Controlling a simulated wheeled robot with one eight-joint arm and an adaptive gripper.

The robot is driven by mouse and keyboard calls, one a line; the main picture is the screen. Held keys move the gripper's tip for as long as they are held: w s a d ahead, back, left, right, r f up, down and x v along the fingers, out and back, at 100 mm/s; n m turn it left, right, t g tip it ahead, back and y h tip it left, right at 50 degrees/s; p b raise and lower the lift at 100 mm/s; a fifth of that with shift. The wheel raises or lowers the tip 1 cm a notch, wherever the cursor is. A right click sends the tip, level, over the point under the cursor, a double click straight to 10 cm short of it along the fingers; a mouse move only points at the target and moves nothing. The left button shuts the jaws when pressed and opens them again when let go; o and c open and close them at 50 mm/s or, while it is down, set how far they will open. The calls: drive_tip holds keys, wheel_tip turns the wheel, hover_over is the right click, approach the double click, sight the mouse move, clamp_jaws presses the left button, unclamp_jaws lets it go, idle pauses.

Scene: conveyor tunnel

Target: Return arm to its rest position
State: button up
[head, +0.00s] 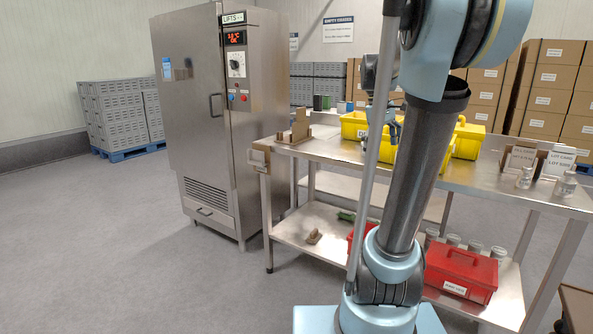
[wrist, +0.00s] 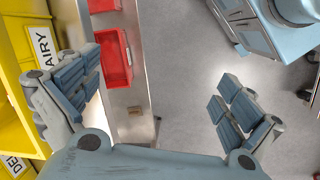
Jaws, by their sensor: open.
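My gripper (wrist: 160,70) is open and empty in the wrist view, its two padded fingers wide apart. The left finger is close to the yellow bins (wrist: 12,90) in the picture; whether it touches them I cannot tell. The right finger is over grey floor. In the head view my arm rises in front of the steel table (head: 470,184), and the gripper is mostly hidden behind its links, near the yellow bins (head: 354,126).
Red boxes (head: 462,272) and several jars stand on the lower shelf (head: 325,228). A red bin also shows in the wrist view (wrist: 114,58). A steel cabinet (head: 190,130) stands left of the table. Stacked cartons (head: 550,90) stand behind. Floor at the left is clear.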

drive_tip(key=s+a+f+m+t+y, duration=0.1)
drive_tip(key=s+a+f+m, duration=0.2)
drive_tip(key=s+f, duration=0.7)
drive_tip(key=s+a+f+m+t+y, duration=0.1)
drive_tip(key=s+a+f+m, duration=0.3)
drive_tip(key=s+f, duration=0.6)
drive_tip(key=a+f, duration=0.1)
drive_tip(key=a, duration=0.1)
drive_tip(key=shift+s+a+f+t+y, duration=0.15)
drive_tip(key=shift+a+f+t+y, duration=0.15)
drive_tip(key=shift+a+f, duration=0.1)
